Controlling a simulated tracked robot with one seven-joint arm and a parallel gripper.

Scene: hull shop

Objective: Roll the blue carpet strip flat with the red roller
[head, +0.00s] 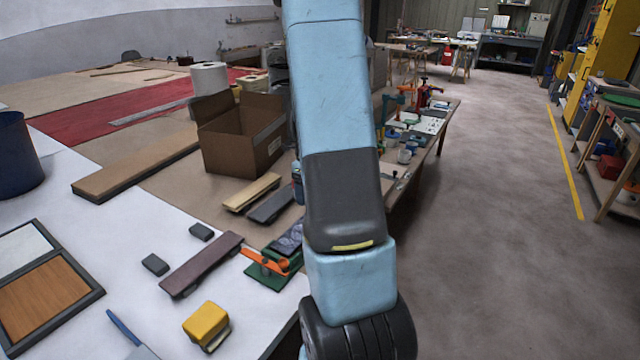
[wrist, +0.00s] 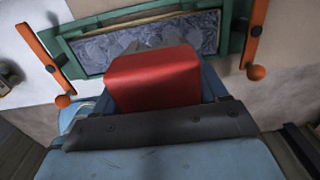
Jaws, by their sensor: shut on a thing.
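The red roller (wrist: 155,78) fills the middle of the wrist view, held between the blue fingers of my gripper (wrist: 158,92). Only its smooth red block shows clearly; its far end is hidden. The carpet strip, a mottled blue-grey piece (wrist: 195,32), lies in a green frame (wrist: 83,55) just beyond the roller. The head view shows the strip (head: 289,240) beside my arm, partly hidden. I cannot tell whether the roller touches the strip. My gripper and the roller are hidden behind my arm in the head view.
Orange levers (wrist: 45,55) flank the frame, one close to the right of the roller (wrist: 257,35). A dark plank (head: 201,264), yellow block (head: 206,323) and open cardboard box (head: 242,140) stand on the left bench. The bench edge is near; floor (head: 500,220) is clear at right.

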